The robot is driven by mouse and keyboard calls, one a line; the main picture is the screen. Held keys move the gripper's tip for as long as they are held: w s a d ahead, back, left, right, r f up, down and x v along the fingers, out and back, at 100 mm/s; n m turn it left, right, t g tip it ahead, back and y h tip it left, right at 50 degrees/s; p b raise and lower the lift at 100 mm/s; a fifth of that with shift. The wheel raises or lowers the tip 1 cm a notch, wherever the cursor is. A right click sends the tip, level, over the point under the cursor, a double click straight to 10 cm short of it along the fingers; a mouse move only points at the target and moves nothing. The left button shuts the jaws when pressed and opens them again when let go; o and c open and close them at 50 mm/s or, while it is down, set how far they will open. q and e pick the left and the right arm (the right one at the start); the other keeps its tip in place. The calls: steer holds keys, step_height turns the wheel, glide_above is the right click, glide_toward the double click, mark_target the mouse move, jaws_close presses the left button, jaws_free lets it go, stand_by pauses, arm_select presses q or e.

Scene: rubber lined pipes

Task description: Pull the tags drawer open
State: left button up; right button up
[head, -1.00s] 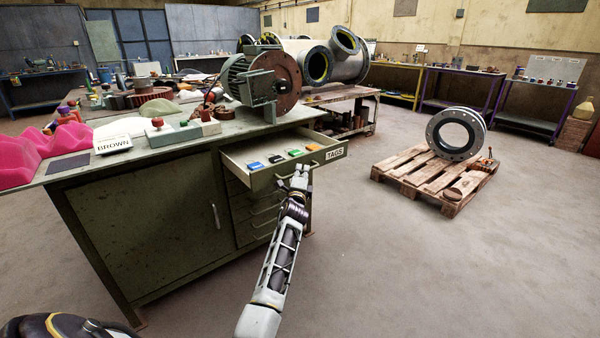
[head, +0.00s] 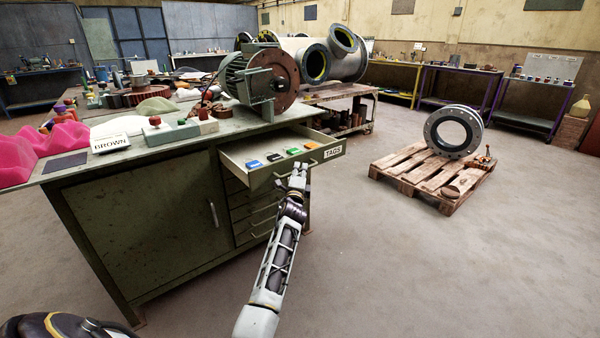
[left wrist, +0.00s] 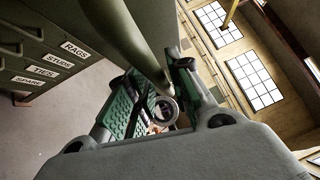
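The TAGS drawer (head: 262,178) is the top drawer of the green workbench and stands well out from it. Blue, black, green and orange items lie inside. My left gripper (head: 299,170) is at the drawer's front, by its handle, which the fingers mostly hide in the head view. In the left wrist view, my green-padded fingers (left wrist: 158,92) stand apart, with a gap between them. An olive bar (left wrist: 138,45), seemingly the handle, runs down to the fingers. I cannot tell whether they touch it. My right gripper is not seen.
A motor with a brown flange (head: 270,80) stands on top. A wooden pallet (head: 415,172) holds a pipe ring (head: 430,133). Floor between is clear.

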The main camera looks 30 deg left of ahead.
arm_select(q)
steer(key=v, duration=0.7)
stand_by(0.4)
steer(key=shift+s+f, duration=0.1)
steer(key=shift+f, duration=0.05)
stand_by(0.4)
